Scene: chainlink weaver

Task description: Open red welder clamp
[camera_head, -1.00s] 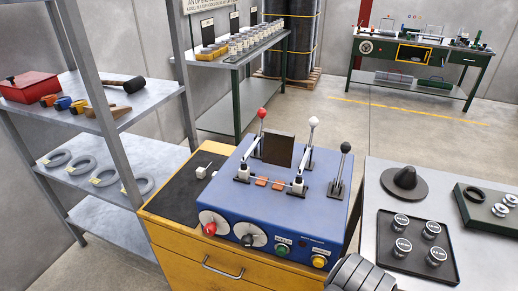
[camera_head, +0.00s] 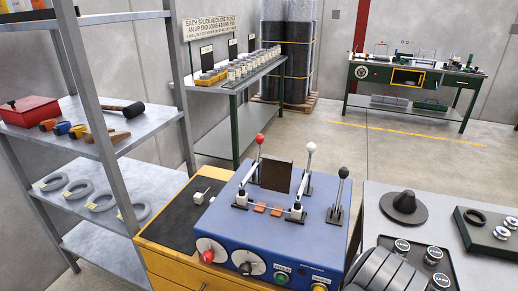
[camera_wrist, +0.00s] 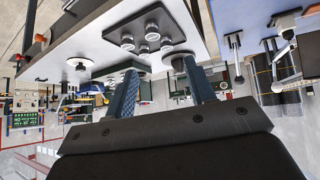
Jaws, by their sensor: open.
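The blue welder box (camera_head: 268,241) stands on a yellow cabinet. Its red-ball clamp lever (camera_head: 260,150) stands up on the left side, the ball (camera_head: 260,138) at the top. A white-ball lever (camera_head: 310,160) and a black-ball lever (camera_head: 339,195) stand to its right. Two small orange pieces (camera_head: 268,208) lie between the clamp blocks. In the wrist view, my gripper (camera_wrist: 159,66) is open and empty, its two blue fingers apart, and part of the blue welder (camera_wrist: 282,62) shows at right. I cannot make out the red ball there. My gripper touches no lever.
A dark upright plate (camera_head: 277,176) stands behind the clamps. A metal shelf (camera_head: 92,115) stands at left. The space above the welder is clear.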

